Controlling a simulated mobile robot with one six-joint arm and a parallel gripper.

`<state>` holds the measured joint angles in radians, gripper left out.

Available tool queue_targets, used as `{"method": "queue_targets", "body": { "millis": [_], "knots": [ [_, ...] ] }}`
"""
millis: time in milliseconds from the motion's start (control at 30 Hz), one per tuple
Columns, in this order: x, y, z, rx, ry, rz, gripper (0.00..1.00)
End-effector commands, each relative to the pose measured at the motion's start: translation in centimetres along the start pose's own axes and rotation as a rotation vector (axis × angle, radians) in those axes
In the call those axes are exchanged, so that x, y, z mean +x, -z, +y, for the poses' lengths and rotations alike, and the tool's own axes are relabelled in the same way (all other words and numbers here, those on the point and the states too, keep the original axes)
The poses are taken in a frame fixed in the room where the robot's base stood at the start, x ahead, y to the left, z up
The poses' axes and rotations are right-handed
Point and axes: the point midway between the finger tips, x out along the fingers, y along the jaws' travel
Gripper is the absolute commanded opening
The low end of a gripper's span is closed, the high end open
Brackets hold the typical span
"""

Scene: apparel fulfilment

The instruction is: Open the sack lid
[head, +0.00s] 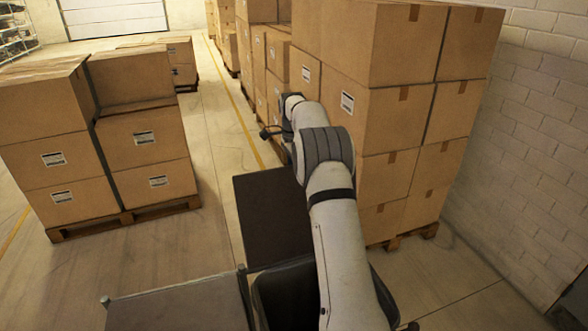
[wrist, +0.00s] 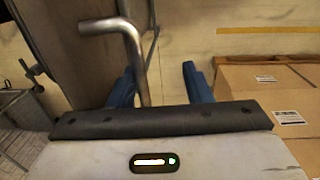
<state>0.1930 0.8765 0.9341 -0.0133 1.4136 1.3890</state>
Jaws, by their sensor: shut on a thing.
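A flat dark brown panel (head: 270,215), which looks like the sack lid, shows left of my arm in the head view. A brown surface (wrist: 75,45) fills the upper left of the wrist view; it may be the same panel. A bent metal bar (wrist: 133,50), like a handle, runs down between the blue fingers, close against the left one. My gripper (wrist: 160,78) is shut on this bar, though a gap shows toward the right finger. The bar's lower end is hidden behind the gripper body. In the head view the fingers are hidden behind my arm.
Stacked cartons on a pallet (head: 420,232) stand close to the right of my arm, by a white block wall (head: 535,140). More cartons (head: 140,140) stand at left. A black container (head: 285,290) and a brown-grey surface (head: 180,305) lie near. Open floor runs between stacks.

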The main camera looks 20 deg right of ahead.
Motion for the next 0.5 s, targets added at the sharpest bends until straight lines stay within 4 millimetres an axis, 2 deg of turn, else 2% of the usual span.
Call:
{"method": "queue_targets", "body": {
  "millis": [167, 500],
  "knots": [
    [-0.8, 0.2, -0.2, 0.0, 0.013, 0.005, 0.32],
    [-6.6, 0.0, 0.1, 0.0, 0.016, 0.004, 0.32]
  ]
}}
